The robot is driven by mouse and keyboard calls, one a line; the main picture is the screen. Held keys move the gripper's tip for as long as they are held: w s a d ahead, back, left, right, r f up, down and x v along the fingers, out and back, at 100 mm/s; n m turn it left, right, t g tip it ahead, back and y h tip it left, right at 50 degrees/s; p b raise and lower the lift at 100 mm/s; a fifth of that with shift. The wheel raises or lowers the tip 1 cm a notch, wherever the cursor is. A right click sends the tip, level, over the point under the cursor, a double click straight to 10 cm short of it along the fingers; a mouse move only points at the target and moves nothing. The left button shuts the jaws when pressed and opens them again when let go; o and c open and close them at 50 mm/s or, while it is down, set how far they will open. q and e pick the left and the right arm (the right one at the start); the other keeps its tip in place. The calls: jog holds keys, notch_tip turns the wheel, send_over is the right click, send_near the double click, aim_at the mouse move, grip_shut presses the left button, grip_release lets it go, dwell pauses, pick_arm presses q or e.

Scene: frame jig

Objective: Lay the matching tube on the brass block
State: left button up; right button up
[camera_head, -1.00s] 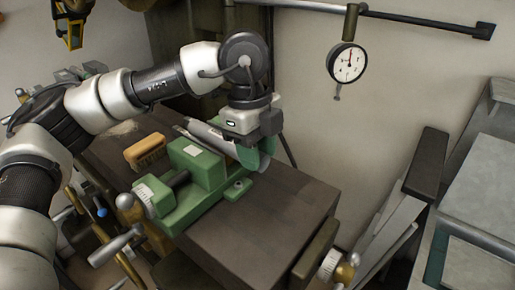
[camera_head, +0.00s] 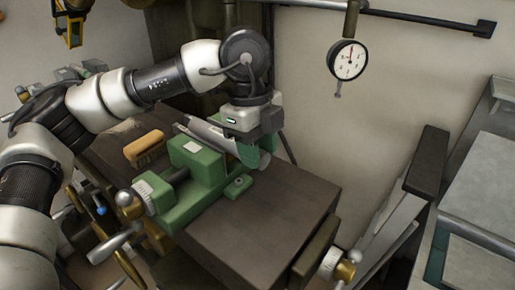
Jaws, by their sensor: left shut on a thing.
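My left gripper (camera_head: 246,142) points down over the far side of the green vise (camera_head: 196,161). It is shut on a grey tube (camera_head: 206,131), which slants from behind the vise toward the fingers. The fingers and the tube's near end are partly hidden by the gripper body and a curved green part. I cannot tell whether the tube touches the vise. I cannot make out a brass block for certain. My right gripper is not in view.
The vise stands on a dark bench top (camera_head: 270,215), whose front right part is clear. A tan brush-like block (camera_head: 145,149) lies left of the vise. A dial gauge (camera_head: 348,60) hangs at the wall. A grey cabinet (camera_head: 490,190) stands at the right.

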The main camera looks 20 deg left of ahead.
pick_arm(q)
jog(key=o, duration=1)
jog(key=shift+w, duration=0.15)
jog(key=shift+r+p, duration=2.65)
jog(key=shift+r, duration=1.85)
